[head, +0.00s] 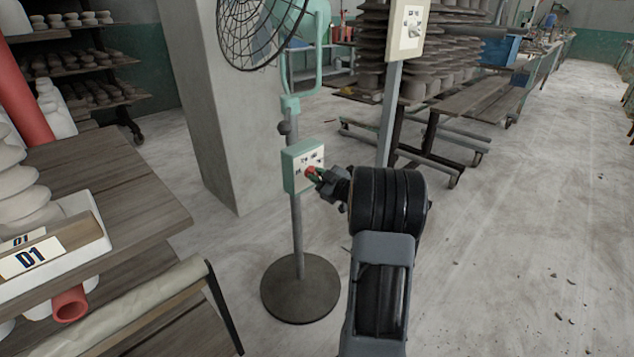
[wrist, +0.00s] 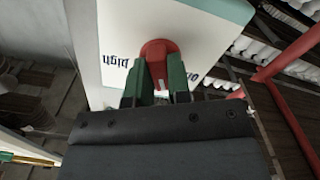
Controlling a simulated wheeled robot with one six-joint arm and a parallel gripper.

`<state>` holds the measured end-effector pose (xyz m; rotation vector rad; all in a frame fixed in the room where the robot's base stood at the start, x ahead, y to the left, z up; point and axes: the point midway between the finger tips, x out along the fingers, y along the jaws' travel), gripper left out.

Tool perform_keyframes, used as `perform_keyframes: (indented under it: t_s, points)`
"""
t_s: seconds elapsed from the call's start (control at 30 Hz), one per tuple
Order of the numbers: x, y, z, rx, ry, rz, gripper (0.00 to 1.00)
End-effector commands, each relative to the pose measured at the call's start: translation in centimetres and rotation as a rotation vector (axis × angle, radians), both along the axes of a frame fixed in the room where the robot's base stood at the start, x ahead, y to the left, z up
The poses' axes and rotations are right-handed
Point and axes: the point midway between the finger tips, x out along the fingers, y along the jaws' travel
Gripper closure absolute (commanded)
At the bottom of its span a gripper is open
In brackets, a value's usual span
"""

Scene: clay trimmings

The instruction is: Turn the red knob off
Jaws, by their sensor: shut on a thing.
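The red knob (head: 310,171) is on the front of a green-and-white control box (head: 291,168), mounted on the pole of a standing fan (head: 262,30). In the wrist view the red knob (wrist: 160,52) sits between the two green fingers of my gripper (wrist: 160,82), which are shut on it. A white mark on the knob points towards my gripper. Printed words, one reading "high", show upside down beside it on the panel (wrist: 118,35). In the head view my gripper (head: 318,176) reaches the box from the right; its fingers partly hide the knob and the panel print.
The fan's round base (head: 300,288) stands on the floor. Right behind is a post with a white switch box (head: 407,30). A wooden table (head: 120,190) with a D1 tray (head: 60,262) is at left. Open floor (head: 520,230) lies to the right.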

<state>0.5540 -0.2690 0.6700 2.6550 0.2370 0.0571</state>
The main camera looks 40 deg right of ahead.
Motion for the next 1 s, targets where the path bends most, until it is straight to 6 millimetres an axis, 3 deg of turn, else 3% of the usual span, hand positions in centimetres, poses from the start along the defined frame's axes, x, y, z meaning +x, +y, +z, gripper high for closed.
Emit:
perform_keyframes:
  t_s: [0.5,1.0]
  points:
    - [0.04,0.04,-0.01,-0.454,-0.084,0.002,1.0]
    - [0.05,0.06,0.13,-0.68,-0.126,0.002,1.0]
